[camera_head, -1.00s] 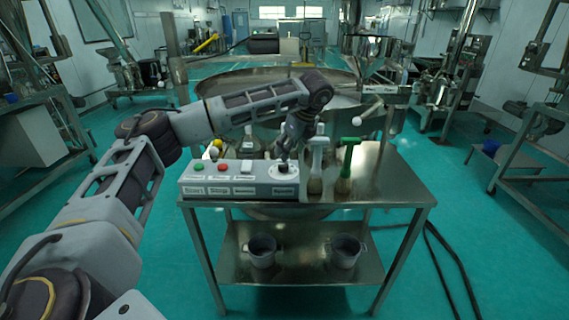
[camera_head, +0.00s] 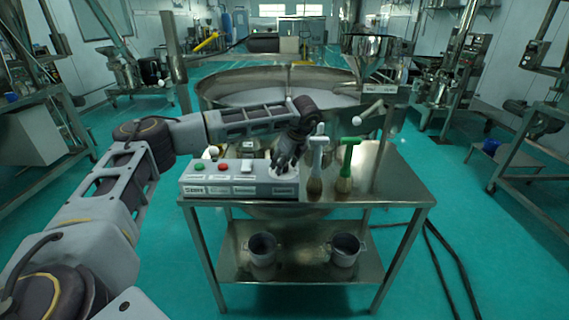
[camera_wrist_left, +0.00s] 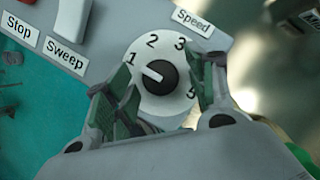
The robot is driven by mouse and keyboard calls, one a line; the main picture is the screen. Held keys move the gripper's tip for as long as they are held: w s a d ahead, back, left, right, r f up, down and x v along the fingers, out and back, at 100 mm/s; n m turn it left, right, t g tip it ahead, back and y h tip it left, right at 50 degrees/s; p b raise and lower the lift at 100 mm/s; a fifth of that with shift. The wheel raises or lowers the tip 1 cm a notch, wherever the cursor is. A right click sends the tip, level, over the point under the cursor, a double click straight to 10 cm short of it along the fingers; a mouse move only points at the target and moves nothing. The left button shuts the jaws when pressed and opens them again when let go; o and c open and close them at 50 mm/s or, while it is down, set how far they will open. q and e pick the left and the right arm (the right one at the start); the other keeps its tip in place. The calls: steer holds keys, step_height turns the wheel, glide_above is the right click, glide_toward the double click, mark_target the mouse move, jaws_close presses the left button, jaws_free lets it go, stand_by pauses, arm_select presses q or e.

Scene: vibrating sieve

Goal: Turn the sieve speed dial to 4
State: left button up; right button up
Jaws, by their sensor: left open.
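The speed dial (camera_wrist_left: 163,104) is a white disc with a black knob (camera_wrist_left: 168,78) on the grey control box (camera_head: 225,190). The knob's white mark points to the upper left, near the 1. The numbers 1, 2, 3 and 5 show; the place of the 4 is covered by a finger. My left gripper (camera_head: 284,166) is over the dial at the box's right end and hides most of it in the head view. In the left wrist view its open fingers (camera_wrist_left: 167,76) stand either side of the knob, with gaps showing. My right gripper is out of view.
Green (camera_head: 199,167) and red (camera_head: 224,167) buttons and a white switch (camera_head: 247,166) are on the box, left of the dial. White-handled (camera_head: 317,160) and green-handled (camera_head: 347,160) brushes stand close to its right. The round sieve (camera_head: 225,98) is behind the steel table (camera_head: 395,190).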

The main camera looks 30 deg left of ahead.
arm_select(q)
steer(key=c, duration=1)
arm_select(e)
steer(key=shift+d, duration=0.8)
arm_select(q)
steer(key=shift+m, duration=0.3)
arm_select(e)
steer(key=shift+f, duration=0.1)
